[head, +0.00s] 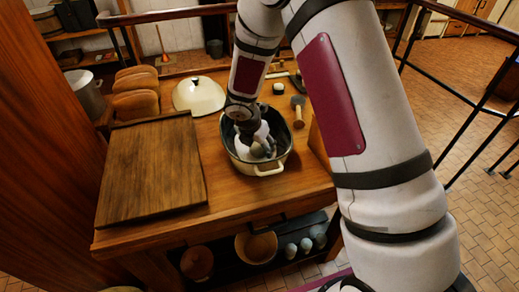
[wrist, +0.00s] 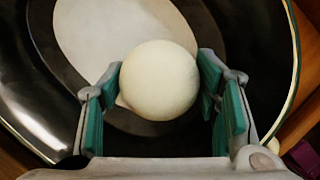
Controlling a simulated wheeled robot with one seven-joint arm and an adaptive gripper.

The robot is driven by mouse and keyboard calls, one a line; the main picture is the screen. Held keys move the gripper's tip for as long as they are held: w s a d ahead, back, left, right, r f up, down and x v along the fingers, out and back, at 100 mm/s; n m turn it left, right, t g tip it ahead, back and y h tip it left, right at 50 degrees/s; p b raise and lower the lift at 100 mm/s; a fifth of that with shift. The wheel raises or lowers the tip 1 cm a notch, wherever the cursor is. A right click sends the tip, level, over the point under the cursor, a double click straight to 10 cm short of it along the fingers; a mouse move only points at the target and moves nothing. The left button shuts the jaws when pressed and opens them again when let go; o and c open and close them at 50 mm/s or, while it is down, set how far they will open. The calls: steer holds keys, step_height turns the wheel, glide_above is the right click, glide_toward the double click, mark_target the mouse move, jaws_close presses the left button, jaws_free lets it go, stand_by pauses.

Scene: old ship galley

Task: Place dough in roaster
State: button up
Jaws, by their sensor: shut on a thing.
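The roaster (head: 283,156) is a cream oval pot with a dark inside and side handles, standing on the wooden table. My gripper (head: 256,146) is down inside its opening. The dough (wrist: 158,80) is a pale, smooth ball between my green-padded fingers, and my gripper (wrist: 160,95) is shut on it. The roaster's dark inside (wrist: 40,95) fills the wrist view around and beyond the dough, with a pale oval on its floor. In the head view the dough (head: 257,150) is partly hidden by my fingers. I cannot tell whether it touches the floor.
A cream lid (head: 199,95) lies behind and left of the roaster. A dark wooden board (head: 150,170) covers the table's left side. Bread loaves (head: 136,95) stand at the back left. A mallet (head: 298,112) and small items lie right of the roaster.

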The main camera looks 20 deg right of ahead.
steer(key=shift+f, duration=1)
steer(key=o, duration=1.3)
steer(key=shift+f, duration=0.15)
steer(key=shift+c, duration=0.2)
